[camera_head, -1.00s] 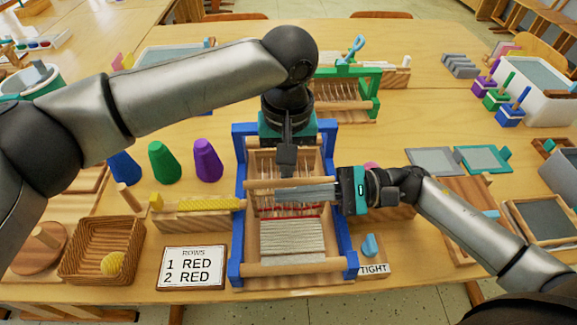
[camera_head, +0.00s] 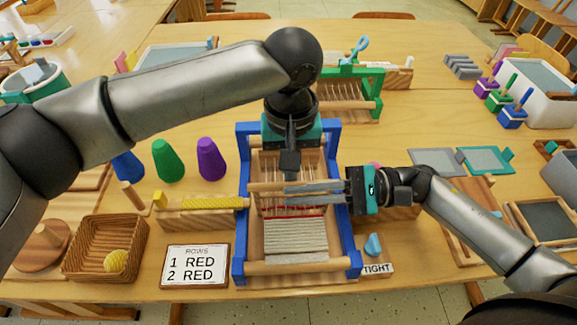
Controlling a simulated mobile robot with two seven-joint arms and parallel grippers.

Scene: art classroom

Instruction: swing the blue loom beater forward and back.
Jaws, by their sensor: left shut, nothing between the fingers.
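The blue-framed loom (camera_head: 241,215) stands upright on the table in front of me, with striped cloth (camera_head: 295,237) and a red line of weaving at its front. A pale wooden crossbar (camera_head: 267,187) spans its middle; I cannot tell whether this is the beater. My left gripper (camera_head: 289,170) points down over the loom's back half, shut and empty. My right gripper (camera_head: 287,193) reaches in from the right, its long grey fingers lying across the middle of the loom by the crossbar. Whether they hold the bar is unclear. The fingers hide part of the threads.
A card reading "1 RED 2 RED" (camera_head: 195,265) and a wicker basket (camera_head: 103,246) lie left of the loom. A yellow-wound shuttle (camera_head: 208,203) is beside its left post. A "TIGHT" label (camera_head: 377,268) sits right. A green loom (camera_head: 376,92) stands behind.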

